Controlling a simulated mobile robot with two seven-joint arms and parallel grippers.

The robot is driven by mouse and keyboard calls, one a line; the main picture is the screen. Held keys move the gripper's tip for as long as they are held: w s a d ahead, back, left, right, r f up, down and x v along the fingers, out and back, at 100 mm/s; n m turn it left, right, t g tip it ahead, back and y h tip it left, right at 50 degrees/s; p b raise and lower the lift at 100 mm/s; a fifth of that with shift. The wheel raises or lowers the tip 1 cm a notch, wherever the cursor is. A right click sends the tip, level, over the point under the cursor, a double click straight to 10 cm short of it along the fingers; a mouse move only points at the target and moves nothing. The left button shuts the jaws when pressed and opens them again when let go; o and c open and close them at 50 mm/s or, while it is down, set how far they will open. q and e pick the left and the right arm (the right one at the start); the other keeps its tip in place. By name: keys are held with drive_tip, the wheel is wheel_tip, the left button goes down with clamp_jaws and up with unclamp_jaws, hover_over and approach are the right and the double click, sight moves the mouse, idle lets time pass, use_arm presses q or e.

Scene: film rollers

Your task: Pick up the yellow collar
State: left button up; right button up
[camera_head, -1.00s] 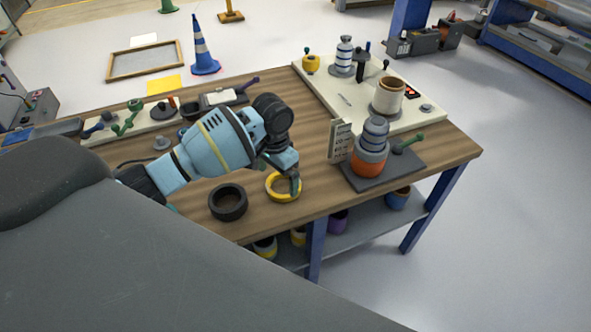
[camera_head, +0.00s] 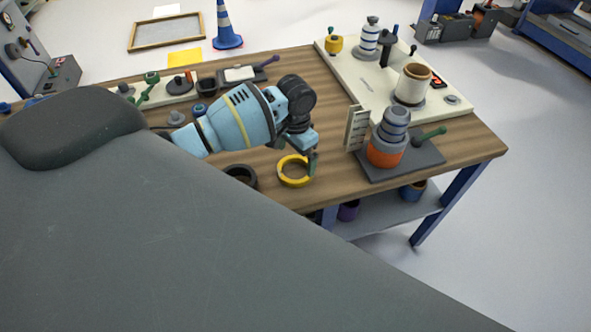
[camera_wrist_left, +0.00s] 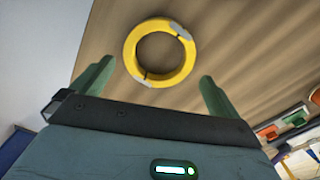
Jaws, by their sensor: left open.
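The yellow collar (camera_head: 295,171) lies flat on the wooden table near its front edge. It is a ring with a grey patch. In the left wrist view the yellow collar (camera_wrist_left: 133,68) lies just beyond the fingertips, between their lines. My left gripper (camera_head: 312,160) is at the collar's right side in the head view, pointing down. In the left wrist view my left gripper (camera_wrist_left: 153,82) is open, one green finger on each side, with nothing between them. I cannot tell whether a finger touches the collar. My right gripper is not in view.
A black ring (camera_head: 241,176) lies left of the collar, partly hidden by my body. A stand with an orange-based stack (camera_head: 386,150) and an upright card (camera_head: 356,128) stand to the right. A cream board (camera_head: 372,88) holds several parts at the back right.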

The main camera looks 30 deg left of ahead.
sight(296, 172)
use_arm(q)
wheel_tip(296, 172, down, 4)
drive_tip(key=shift+d+f, duration=0.1)
drive_tip(key=shift+f, duration=0.05)
drive_tip(key=c, duration=0.8)
